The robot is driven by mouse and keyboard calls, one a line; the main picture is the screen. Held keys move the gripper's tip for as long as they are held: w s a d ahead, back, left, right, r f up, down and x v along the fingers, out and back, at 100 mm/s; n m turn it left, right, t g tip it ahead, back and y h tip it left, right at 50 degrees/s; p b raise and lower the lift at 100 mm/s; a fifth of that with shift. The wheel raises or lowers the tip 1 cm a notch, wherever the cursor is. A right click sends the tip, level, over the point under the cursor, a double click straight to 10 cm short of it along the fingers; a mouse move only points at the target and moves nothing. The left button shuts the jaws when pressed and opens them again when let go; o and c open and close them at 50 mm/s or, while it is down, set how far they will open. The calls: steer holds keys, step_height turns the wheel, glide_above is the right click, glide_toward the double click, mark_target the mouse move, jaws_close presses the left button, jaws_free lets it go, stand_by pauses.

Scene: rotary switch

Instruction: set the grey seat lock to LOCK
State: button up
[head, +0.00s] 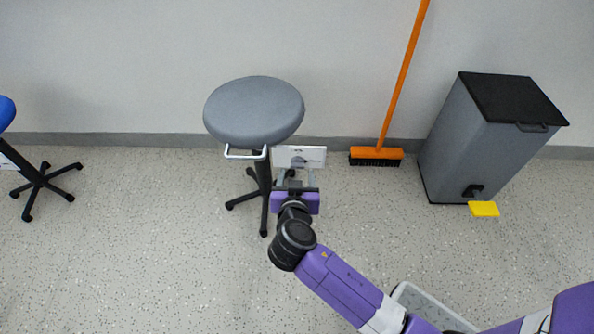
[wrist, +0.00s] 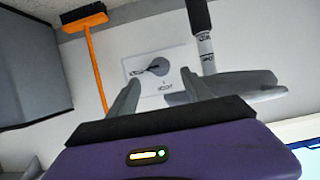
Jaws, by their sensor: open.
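The grey stool (head: 254,108) stands near the wall, and a white plate (head: 312,153) is at the right of its seat. The plate bears a dark grey knob (head: 297,162); both plate (wrist: 178,55) and knob (wrist: 158,67) show in the wrist view. That view appears upside down. Dark lettering is on the plate left of and below the knob, too small to read surely. My gripper (head: 296,174) is open, its fingers apart in front of the plate. In the wrist view my gripper (wrist: 159,79) has its fingertips on either side of the knob; contact cannot be told.
An orange broom (head: 376,153) leans on the wall to the right. A blue stool (head: 6,113) is at the far left. The speckled floor between is clear.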

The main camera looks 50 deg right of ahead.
mark_target(297, 165)
steer(key=shift+b+x, duration=0.5)
steer(key=shift+x, duration=1.8)
jaws_close()
